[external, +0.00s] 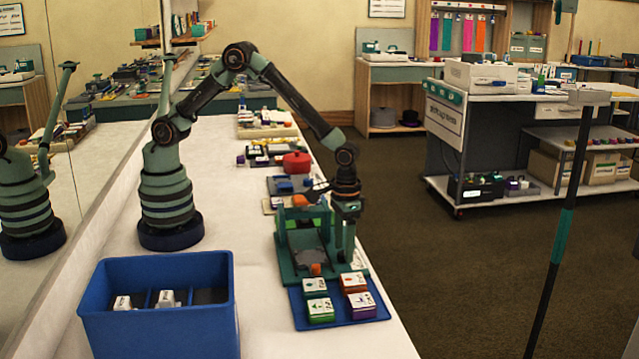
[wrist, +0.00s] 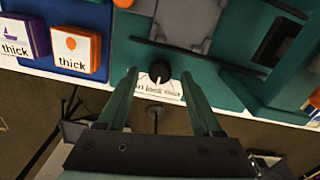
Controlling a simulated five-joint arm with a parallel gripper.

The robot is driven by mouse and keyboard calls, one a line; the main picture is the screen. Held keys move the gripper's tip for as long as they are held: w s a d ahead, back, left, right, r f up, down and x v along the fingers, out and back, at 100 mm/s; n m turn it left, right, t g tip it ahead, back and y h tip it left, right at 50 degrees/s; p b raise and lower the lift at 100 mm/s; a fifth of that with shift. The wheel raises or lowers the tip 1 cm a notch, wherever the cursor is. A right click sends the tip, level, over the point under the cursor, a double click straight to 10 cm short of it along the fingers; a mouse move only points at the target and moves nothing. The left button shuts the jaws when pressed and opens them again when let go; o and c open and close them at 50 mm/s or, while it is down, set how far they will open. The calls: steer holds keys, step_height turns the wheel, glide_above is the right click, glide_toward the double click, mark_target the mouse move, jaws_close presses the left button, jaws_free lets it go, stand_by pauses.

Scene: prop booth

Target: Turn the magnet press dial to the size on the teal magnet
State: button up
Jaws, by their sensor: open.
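The magnet press (external: 288,266) is a dark green frame on the white counter, with a grey plate and orange parts. Its dial, a black knob (wrist: 160,71), sits on the press's front edge above a small white label; I cannot read its setting surely. The teal magnet (external: 314,287) appears to be the back left one on the blue tray (external: 341,319); its word is too small to read. My gripper (external: 346,252) points down at the press's right side. In the wrist view my gripper (wrist: 159,76) is open, its fingers either side of the knob, apparently not touching it.
The tray also holds green (external: 320,311), orange (external: 353,283) and purple (external: 361,306) magnets. In the wrist view the purple and orange ones read "thick". A blue divided bin (external: 160,335) with white pieces stands front left. The counter's right edge is close to the press.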

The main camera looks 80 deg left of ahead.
steer(key=shift+f, duration=0.5)
jaws_close()
steer(key=shift+m, duration=0.3)
steer(key=m, duration=1.1)
steer(key=shift+d+m, duration=0.1)
steer(key=shift+m, duration=0.2)
